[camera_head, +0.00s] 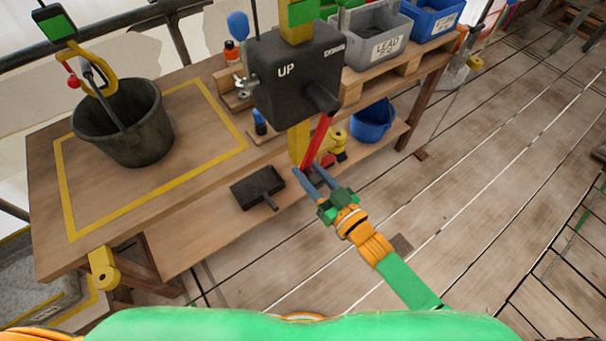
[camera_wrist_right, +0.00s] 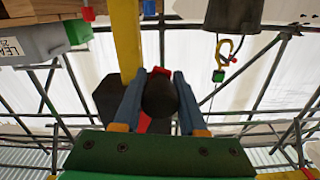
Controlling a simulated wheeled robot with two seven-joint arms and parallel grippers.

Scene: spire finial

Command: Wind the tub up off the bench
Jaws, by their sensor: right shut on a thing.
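The black tub (camera_head: 125,128) is upright within the yellow outline on the bench (camera_head: 195,125). I cannot tell whether its base touches the wood. A yellow hook (camera_head: 98,78) is at its handle; the hook shows upside down in the right wrist view (camera_wrist_right: 224,50), below the tub (camera_wrist_right: 232,14). The dark winch box (camera_head: 290,75), marked UP and DOWN, is on a yellow post. Its red crank arm (camera_head: 319,140) points down and slightly left. My right gripper (camera_head: 314,176) is shut on the crank's dark round grip (camera_wrist_right: 160,97). My left gripper is out of view.
Grey (camera_head: 375,35) and blue (camera_head: 432,18) bins stand on a pallet at the back right. A blue bucket (camera_head: 372,121) and a black block with a handle (camera_head: 257,188) are on the lower shelf. The plank floor (camera_head: 490,150) at right is mostly clear.

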